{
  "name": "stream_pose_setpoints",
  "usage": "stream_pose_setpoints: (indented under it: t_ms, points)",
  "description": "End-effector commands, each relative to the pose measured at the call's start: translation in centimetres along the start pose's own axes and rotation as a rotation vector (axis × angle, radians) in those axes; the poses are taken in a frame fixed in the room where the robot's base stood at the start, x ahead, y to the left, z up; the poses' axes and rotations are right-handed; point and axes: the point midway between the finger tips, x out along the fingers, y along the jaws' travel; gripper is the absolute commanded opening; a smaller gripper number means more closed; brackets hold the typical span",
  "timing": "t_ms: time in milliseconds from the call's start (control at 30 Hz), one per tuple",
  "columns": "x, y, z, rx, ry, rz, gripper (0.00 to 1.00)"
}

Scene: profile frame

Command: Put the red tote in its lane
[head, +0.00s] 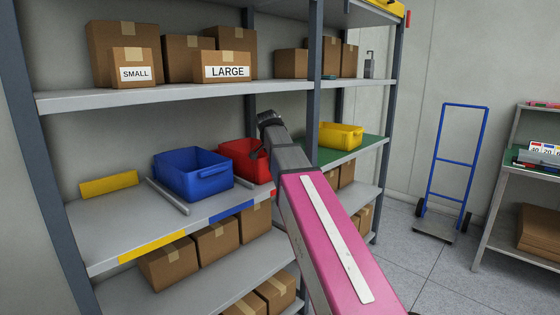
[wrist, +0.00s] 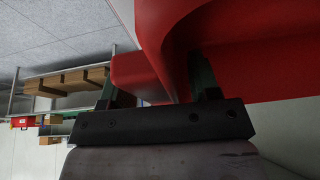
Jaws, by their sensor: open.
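The red tote (head: 238,158) stands on the middle shelf, just right of the blue tote (head: 192,176). My arm hides its right part in the head view. In the wrist view the red tote (wrist: 245,50) fills the upper right, very close. My gripper (wrist: 155,86) is open at the tote, with a red part of it, seemingly the handle, showing between the two fingers. I cannot tell whether either finger touches it.
A grey divider rail (head: 167,196) lies left of the blue tote. A yellow block (head: 109,184) lies at the left back. A yellow tote (head: 340,135) stands on the green surface (head: 365,144) beyond a dark post (head: 315,90). The shelf with boxes (head: 200,93) is overhead.

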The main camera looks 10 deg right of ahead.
Motion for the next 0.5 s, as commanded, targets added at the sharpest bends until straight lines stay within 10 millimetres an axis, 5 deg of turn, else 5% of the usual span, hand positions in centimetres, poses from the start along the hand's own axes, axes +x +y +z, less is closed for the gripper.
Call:
stream_pose_setpoints:
  t_ms: [167,400,500]
  points:
    - [-1.2,0.0,-0.1,0.000,0.000,0.000,0.56]
    - [-5.4,-0.1,-0.1,-0.001,0.002,-0.002,0.56]
    - [-6.1,0.2,2.1,-0.004,0.000,-0.001,0.56]
